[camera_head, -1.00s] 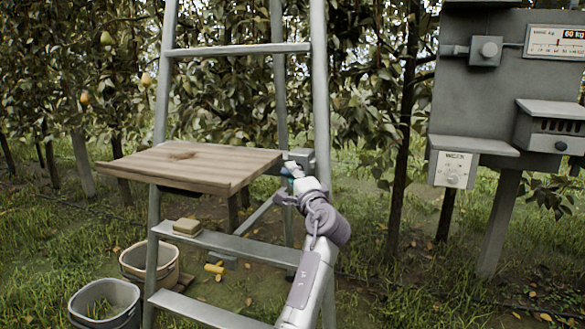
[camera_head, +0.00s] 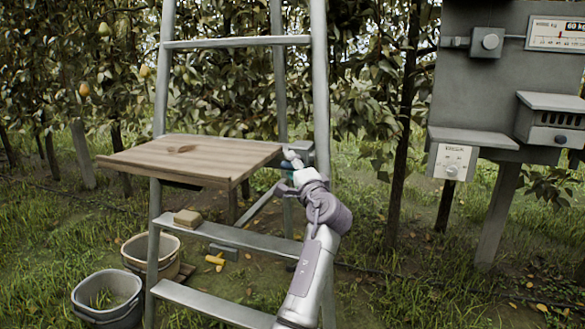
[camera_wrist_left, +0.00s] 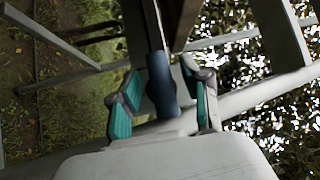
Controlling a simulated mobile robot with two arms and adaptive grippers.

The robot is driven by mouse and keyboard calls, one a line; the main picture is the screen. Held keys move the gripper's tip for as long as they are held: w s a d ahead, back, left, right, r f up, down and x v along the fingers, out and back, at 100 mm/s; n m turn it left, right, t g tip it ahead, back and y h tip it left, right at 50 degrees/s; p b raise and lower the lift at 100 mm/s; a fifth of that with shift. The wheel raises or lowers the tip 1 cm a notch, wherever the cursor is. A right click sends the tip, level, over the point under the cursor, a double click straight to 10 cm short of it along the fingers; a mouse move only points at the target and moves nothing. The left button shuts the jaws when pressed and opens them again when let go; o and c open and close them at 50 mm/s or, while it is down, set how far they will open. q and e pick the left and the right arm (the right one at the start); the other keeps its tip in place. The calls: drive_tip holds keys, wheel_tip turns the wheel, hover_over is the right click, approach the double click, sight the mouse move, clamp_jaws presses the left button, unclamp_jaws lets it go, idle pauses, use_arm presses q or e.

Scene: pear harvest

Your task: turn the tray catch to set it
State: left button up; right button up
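The wooden tray (camera_head: 215,160) is a flat board fixed across the ladder. A grey bracket (camera_head: 304,148) sits by its right end at the ladder's right rail. In the left wrist view, a dark blue-grey grip on a thin rod, apparently the tray catch (camera_wrist_left: 162,85), stands between the fingers of my left gripper (camera_wrist_left: 162,92). The teal-padded fingers are on both sides of the grip, with gaps showing, so the gripper looks open around it. In the head view, my left gripper (camera_head: 287,172) is by the tray's right end, mostly hidden by my wrist. My right gripper is not in view.
The ladder's right rail (camera_head: 320,95) is close beside my left arm. A sponge-like block (camera_head: 187,218) lies on a lower step. Two buckets (camera_head: 105,300) (camera_head: 136,248) stand at lower left. A grey panel with a scale (camera_head: 475,75) stands at right, apart from the arm.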

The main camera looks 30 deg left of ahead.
use_arm(q)
drive_tip(key=v, duration=1.2)
idle(0.4)
